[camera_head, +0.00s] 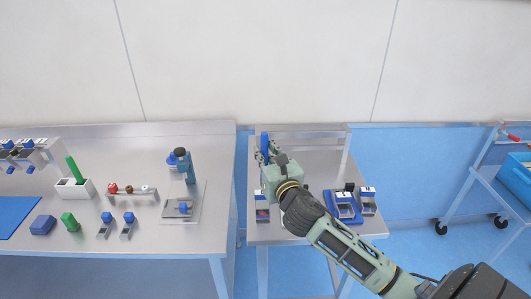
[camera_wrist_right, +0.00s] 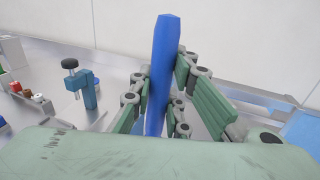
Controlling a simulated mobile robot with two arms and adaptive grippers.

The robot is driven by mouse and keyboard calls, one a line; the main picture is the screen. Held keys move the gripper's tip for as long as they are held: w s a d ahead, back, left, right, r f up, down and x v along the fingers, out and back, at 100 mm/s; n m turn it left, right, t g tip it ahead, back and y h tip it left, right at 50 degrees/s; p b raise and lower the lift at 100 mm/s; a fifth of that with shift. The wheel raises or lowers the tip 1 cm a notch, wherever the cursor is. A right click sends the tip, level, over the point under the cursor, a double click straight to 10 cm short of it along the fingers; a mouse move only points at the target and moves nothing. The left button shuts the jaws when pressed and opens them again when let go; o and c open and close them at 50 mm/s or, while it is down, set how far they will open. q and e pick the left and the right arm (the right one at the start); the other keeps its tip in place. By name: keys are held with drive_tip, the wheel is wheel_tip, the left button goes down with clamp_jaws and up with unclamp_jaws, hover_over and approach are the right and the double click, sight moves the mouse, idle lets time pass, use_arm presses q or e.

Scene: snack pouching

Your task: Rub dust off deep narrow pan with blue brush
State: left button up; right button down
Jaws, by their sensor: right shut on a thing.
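My right gripper (camera_head: 268,155) is above the back left part of the small right-hand table. It is shut on the blue brush (camera_head: 264,141), whose handle stands upright between the fingers. In the right wrist view the blue handle (camera_wrist_right: 163,65) rises between the green fingers; its lower end is hidden by my gripper body. Small metal pans with blue parts sit on this table: one (camera_head: 262,214) just in front of my gripper, one (camera_head: 368,207) at the right. I cannot tell which is the deep narrow pan, and no dust is visible. My left gripper is not in view.
A blue holder (camera_head: 345,211) stands beside the right pan, partly behind my arm. The left table (camera_head: 150,225) carries a blue stand device (camera_head: 190,168), a white box with a green stick (camera_head: 75,187) and small blocks. A trolley (camera_head: 478,178) stands far right.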

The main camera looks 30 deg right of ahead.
drive_tip(key=shift+r, duration=0.1)
drive_tip(key=shift+f, duration=0.35)
wheel_tip(320, 180, down, 4)
drive_tip(key=shift+r+b, duration=0.25)
drive_tip(key=shift+b, duration=1)
wheel_tip(320, 180, down, 3)
drive_tip(key=shift+r+b, duration=0.2)
drive_tip(key=shift+b, duration=0.65)
drive_tip(key=shift+f+b, duration=0.6)
drive_tip(key=shift+f, duration=0.15)
drive_tip(key=shift+f+b, duration=0.6)
drive_tip(key=shift+f, duration=0.25)
drive_tip(key=shift+f+b, duration=0.6)
drive_tip(key=shift+f, duration=0.25)
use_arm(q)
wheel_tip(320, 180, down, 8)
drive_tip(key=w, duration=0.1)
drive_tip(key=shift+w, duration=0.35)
use_arm(e)
drive_tip(key=shift+f, duration=0.15)
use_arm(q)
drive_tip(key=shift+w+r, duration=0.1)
